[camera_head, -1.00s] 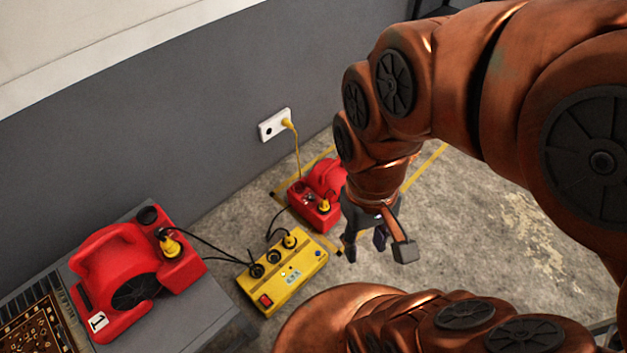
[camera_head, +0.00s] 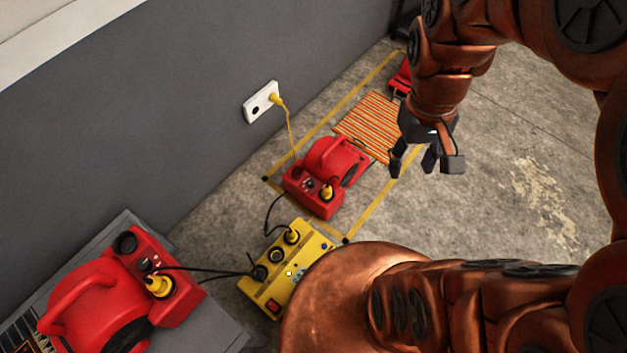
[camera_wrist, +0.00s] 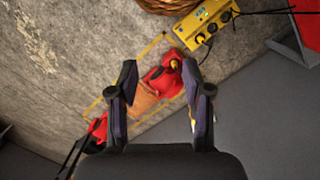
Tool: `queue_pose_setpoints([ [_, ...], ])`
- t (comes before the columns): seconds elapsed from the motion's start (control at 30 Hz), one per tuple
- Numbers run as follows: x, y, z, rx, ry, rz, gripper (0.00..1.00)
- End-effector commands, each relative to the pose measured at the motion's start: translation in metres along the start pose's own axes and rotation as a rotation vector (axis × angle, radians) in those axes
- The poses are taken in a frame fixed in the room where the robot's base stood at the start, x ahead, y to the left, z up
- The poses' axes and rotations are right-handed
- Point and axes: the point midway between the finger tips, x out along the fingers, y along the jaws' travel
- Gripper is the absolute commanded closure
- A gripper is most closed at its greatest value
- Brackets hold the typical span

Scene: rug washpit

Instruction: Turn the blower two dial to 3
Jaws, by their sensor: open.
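A red blower (camera_head: 335,163) sits on the floor inside a yellow taped outline, with a black dial (camera_head: 308,184) and a yellow plug (camera_head: 327,192) on its front panel. I cannot read a number on it or the dial's setting. Another red blower (camera_head: 85,300) stands on a grey platform at the lower left, with a black dial (camera_head: 125,243). My gripper (camera_head: 424,165) is open and empty, right of the floor blower and apart from it. In the wrist view the floor blower (camera_wrist: 165,82) shows between the spread fingers (camera_wrist: 160,70).
A yellow power box (camera_head: 285,268) with cables stands before the floor blower. A wall outlet (camera_head: 261,102) feeds a yellow cord. An orange striped mat (camera_head: 370,125) lies behind, near another red object (camera_head: 401,78). Concrete floor at right is clear.

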Motion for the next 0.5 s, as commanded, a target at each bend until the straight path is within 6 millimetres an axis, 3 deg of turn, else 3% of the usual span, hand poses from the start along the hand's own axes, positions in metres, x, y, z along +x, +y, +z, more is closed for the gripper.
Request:
queue_pose_setpoints([
  [0.03, 0.023, 0.004, -0.02, -0.01, 0.002, 0.011, 0.51],
  [0.27, 0.073, 0.018, -0.098, -0.091, 0.021, 0.059, 0.51],
  [0.5, 0.137, 0.025, -0.178, -0.207, 0.032, 0.107, 0.51],
])
